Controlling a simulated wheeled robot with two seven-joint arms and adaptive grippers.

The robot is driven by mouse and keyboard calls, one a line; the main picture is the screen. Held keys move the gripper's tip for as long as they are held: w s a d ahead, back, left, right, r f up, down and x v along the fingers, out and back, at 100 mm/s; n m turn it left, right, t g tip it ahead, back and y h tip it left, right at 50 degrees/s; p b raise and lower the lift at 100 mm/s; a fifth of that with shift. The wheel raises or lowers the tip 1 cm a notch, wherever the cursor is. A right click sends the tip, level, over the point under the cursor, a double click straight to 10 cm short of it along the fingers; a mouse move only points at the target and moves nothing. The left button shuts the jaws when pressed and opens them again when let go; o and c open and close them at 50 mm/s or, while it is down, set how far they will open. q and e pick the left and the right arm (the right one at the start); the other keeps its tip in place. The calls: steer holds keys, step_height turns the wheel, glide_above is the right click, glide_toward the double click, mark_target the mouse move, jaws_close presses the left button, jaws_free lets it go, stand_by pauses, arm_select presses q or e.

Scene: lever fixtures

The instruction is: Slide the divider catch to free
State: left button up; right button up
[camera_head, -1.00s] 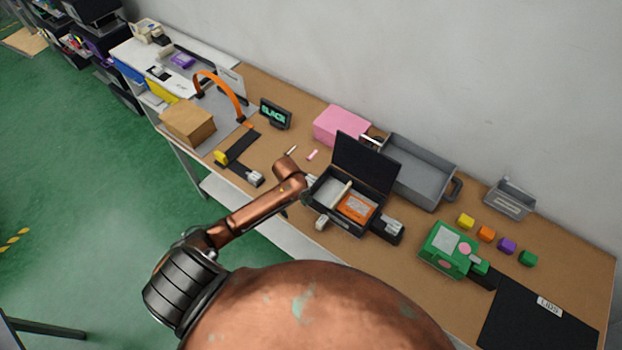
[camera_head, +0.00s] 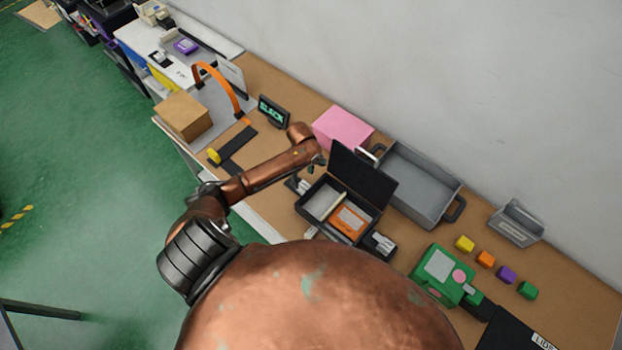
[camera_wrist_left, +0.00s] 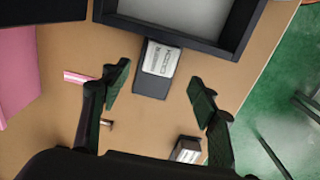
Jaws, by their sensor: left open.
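A black box (camera_head: 306,209) with its lid (camera_head: 362,177) raised stands mid-table in the head view. Inside are a cream divider strip (camera_head: 337,207) and an orange-and-white card. A black block with a pale labelled plate (camera_wrist_left: 160,60) sits against the box's outer wall in the left wrist view; I cannot tell whether it is the divider catch. A similar pale-topped black piece (camera_head: 382,243) is at the box's right end. My left gripper (camera_wrist_left: 160,98) is open and empty, its fingers on either side of the labelled block's near end. In the head view it is small and partly hidden. My right gripper is not in view.
A pink block (camera_head: 342,128) and a grey tray (camera_head: 456,207) stand behind the box. A green device (camera_head: 440,268) and several coloured cubes lie to the right. A pink stick (camera_wrist_left: 78,77) and a small pale-topped piece (camera_wrist_left: 187,150) lie near my left fingers.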

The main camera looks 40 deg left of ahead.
mark_target(304, 187)
arm_select(q)
steer(key=shift+s+f, duration=0.1)
steer(key=shift+f, duration=0.35)
steer(key=f, duration=0.5)
steer(key=shift+d+f, duration=0.2)
steer(key=shift+f, duration=0.55)
steer(key=c, duration=0.8)
jaws_close()
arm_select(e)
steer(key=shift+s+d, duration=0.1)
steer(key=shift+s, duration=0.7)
